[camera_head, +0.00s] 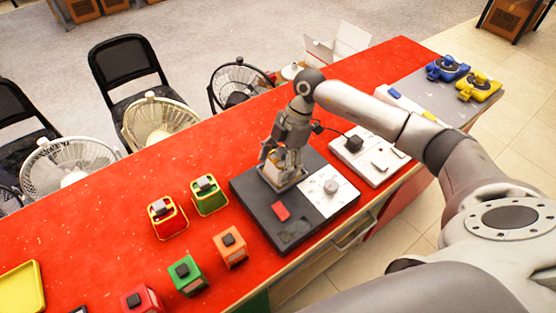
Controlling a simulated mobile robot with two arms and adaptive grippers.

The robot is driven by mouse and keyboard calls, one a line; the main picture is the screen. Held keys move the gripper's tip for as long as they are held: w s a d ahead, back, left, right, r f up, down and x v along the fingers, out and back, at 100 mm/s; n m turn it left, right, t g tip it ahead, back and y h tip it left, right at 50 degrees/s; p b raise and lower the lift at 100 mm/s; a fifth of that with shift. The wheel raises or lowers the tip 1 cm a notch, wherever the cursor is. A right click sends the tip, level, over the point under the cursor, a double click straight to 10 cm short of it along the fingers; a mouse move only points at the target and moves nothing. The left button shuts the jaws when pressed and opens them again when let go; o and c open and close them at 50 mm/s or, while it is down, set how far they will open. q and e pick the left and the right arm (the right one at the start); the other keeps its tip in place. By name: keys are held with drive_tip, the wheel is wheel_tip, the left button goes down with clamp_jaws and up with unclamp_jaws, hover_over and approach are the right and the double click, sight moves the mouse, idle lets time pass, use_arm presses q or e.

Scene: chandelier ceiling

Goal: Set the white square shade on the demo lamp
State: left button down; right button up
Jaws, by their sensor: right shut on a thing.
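My right gripper (283,162) points down over the dark board on the red counter and is shut on a small pale square piece, which looks like the white square shade (289,184). The fingers cover much of the shade. The shade is at or just above the back part of the dark board (250,196); I cannot tell whether it touches. The demo lamp beneath it is hidden. A white panel with a round dial (331,187) and a red patch (281,211) show on the board. My left gripper is not in view.
A red shade (167,226) and a green shade (209,203) stand left of the board. Orange (230,248), green (187,276) and red (143,300) blocks line the front edge. A white board (365,160) lies to the right. Fans (160,118) stand behind the counter.

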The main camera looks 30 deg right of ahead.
drive_tip(key=shift+f, duration=0.15)
drive_tip(key=o, duration=1.1)
drive_tip(key=shift+c, duration=0.2)
drive_tip(key=shift+r, duration=0.25)
drive_tip(key=b+v, duration=0.2)
drive_tip(key=v, duration=1)
drive_tip(key=shift+b, duration=0.35)
drive_tip(key=shift+f, duration=0.1)
